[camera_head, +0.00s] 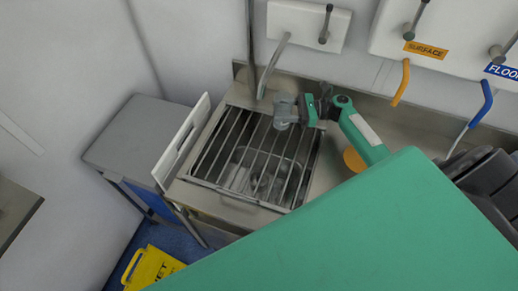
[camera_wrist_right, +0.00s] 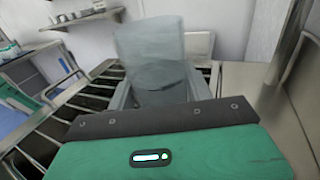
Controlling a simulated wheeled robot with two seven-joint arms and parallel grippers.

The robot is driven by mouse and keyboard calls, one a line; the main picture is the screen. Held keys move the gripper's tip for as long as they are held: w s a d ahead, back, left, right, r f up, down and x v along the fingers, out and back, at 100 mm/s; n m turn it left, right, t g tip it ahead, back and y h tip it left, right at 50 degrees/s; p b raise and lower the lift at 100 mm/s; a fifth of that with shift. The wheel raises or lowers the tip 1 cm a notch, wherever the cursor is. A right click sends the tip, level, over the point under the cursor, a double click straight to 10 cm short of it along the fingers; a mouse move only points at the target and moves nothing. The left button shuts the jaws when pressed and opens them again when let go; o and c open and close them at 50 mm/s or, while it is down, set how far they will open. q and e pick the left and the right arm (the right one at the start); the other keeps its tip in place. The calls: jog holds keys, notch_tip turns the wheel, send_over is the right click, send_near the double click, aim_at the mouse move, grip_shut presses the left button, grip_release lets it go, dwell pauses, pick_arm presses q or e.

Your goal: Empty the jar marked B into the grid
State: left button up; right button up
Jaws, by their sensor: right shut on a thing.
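My right gripper (camera_head: 304,109) is above the back right part of the grid and shut on a grey, see-through jar (camera_head: 284,106). The jar also shows in the right wrist view (camera_wrist_right: 152,52), blurred and a little tilted, between the grey fingers. No letter on it can be read, and I cannot tell what is inside. The grid (camera_head: 218,146) is a set of dark metal bars lying across the sink basin (camera_head: 262,178). My left gripper is not in view.
A tall metal spout (camera_head: 272,68) stands behind the grid. A white board (camera_head: 182,142) leans at its left, beside a grey cabinet (camera_head: 138,128). An orange round thing (camera_head: 353,160) is on the right counter. Wall dispensers (camera_head: 430,27) hang behind. A yellow sign (camera_head: 152,268) is on the floor.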

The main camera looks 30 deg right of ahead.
jog(key=shift+r, duration=0.1)
jog(key=shift+s+a+r+n+h+p, duration=0.2)
jog(key=shift+a+r+n+h+p, duration=0.1)
jog(key=shift+n+h+p, duration=0.35)
jog(key=shift+s+a+f+n+g+h, duration=0.15)
jog(key=shift+a+f+n+g+h, duration=0.2)
jog(key=shift+n+h, duration=0.3)
jog(key=shift+s+a+r+n+h+p, duration=0.2)
jog(key=shift+a+r+n+h+p, duration=0.25)
jog(key=shift+n+h+p, duration=0.2)
jog(key=shift+a+f, duration=0.15)
jog(key=shift+f, duration=0.1)
jog(key=shift+s+a+f+n+h, duration=0.15)
jog(key=shift+a+f+n+h, duration=0.2)
jog(key=shift+h, duration=0.3)
jog(key=shift+r, duration=0.1)
jog(key=shift+f+n+h+b, duration=0.25)
jog(key=shift+n+h+b, duration=0.1)
jog(key=shift+n+h, duration=0.2)
jog(key=shift+d+f+n+h+b, duration=0.15)
jog(key=shift+f+n+h+b, duration=0.35)
jog(key=shift+h, duration=0.45)
